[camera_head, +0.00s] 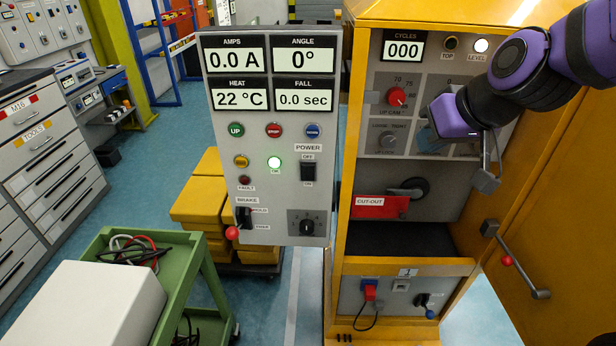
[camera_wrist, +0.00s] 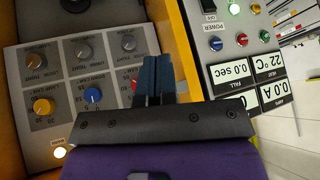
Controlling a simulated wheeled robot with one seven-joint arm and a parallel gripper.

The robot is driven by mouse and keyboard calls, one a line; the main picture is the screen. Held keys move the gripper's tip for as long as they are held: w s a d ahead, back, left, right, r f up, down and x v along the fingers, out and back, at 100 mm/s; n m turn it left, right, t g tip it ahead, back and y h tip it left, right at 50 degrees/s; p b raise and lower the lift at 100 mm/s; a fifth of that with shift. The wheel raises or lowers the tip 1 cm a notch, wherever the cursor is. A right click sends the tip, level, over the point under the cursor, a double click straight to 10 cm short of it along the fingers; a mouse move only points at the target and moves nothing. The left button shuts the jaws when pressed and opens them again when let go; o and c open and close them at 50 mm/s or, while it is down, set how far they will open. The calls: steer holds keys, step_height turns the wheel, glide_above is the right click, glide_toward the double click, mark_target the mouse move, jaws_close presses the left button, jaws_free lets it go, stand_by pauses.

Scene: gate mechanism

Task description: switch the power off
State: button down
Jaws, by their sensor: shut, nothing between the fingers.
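The power switch (camera_head: 308,172) is a black rocker on the grey control panel (camera_head: 222,105), under the word POWER, with OFF above and ON below. Which way it is tipped is too small to tell. Part of the switch shows at the top of the wrist view (camera_wrist: 208,5). My gripper (camera_head: 429,140) is in front of the yellow cabinet's upper knob panel, right of the power switch and well apart from it. Its blue fingers are shut and empty in the wrist view (camera_wrist: 155,62), and hide part of the knob panel.
The green OK lamp (camera_head: 274,163) and the LEVEL lamp (camera_head: 481,46) are lit. A brake lever (camera_head: 233,232) with a red ball sits low on the control panel. The open yellow door (camera_head: 560,200) stands at right. A green cart (camera_head: 200,285) stands at front left.

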steer(key=w+a+f+n+t+h, duration=0.15)
steer(key=w+a+f, duration=0.35)
steer(key=a+f, duration=0.5)
steer(key=n+t+h, duration=0.3)
steer(key=n+t, duration=0.8)
glide_toward(308, 169)
steer(key=s+d+f, duration=0.1)
steer(key=s+f, duration=0.1)
steer(key=s, duration=0.3)
steer(key=shift+s+a+r+n+t+y, duration=0.1)
steer(key=shift+s+a+n+t+y, duration=0.1)
steer(key=shift+s+n, duration=0.25)
steer(key=shift+s+a+r+n+t+y, duration=0.15)
steer(key=shift+s+n, duration=0.1)
steer(key=shift+n, duration=0.25)
steer(key=shift+w+d, duration=0.1)
steer(key=w, duration=0.4)
steer(key=w+r, duration=0.1)
steer(key=w, duration=0.8)
steer(key=shift+w+r, duration=0.25)
steer(key=shift+r, duration=0.1)
steer(key=shift+w, duration=0.15)
steer(key=shift+r, duration=0.1)
